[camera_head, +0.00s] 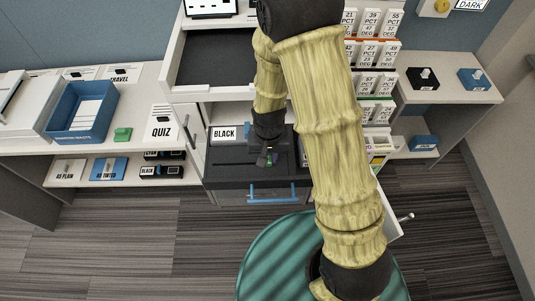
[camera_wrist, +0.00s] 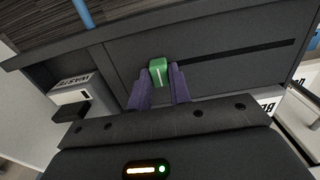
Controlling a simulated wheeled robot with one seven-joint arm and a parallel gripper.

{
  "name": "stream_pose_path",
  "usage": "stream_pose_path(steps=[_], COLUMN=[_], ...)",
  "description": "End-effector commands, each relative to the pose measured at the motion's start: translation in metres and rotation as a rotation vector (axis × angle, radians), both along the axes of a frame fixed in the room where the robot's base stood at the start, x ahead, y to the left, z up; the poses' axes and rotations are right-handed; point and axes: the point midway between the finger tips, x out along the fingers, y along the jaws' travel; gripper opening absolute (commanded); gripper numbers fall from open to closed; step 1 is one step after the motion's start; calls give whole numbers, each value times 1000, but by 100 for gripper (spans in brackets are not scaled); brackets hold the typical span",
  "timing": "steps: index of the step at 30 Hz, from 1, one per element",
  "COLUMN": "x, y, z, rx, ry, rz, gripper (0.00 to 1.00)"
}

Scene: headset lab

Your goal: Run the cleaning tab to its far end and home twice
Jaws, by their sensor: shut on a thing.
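The green cleaning tab (camera_wrist: 158,72) stands up between the two purple fingers of my gripper (camera_wrist: 160,85) in the wrist view. The fingers are shut on it. It sits at the left end of a long dark slot (camera_wrist: 240,59) in a grey panel, as the wrist view shows it. The slot runs right from the tab and looks empty there. In the head view my gripper (camera_head: 267,158) reaches down onto the dark top of the unit (camera_head: 230,170), and only a speck of green shows at its tips.
A blue handle (camera_head: 273,192) sticks out at the unit's front. A BLACK sign (camera_head: 224,133) stands behind. A white box marked WASTE (camera_wrist: 72,92) is left in the wrist view. A blue tray (camera_head: 82,112) and a green block (camera_head: 122,134) lie on the left counter.

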Motion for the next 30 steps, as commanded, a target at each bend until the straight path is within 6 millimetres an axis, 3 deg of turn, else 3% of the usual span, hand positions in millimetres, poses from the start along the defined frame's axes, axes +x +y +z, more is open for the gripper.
stream_pose_path(steps=[10, 11, 14, 23, 30], x=[0, 0, 0, 0, 1], y=[0, 0, 0, 0, 0], z=[1, 1, 1, 1, 19], rx=[0, 0, 0, 0, 2], ry=[0, 0, 0, -1, -5], rz=[2, 2, 2, 0, 1], gripper=[0, 25, 42, 42, 42])
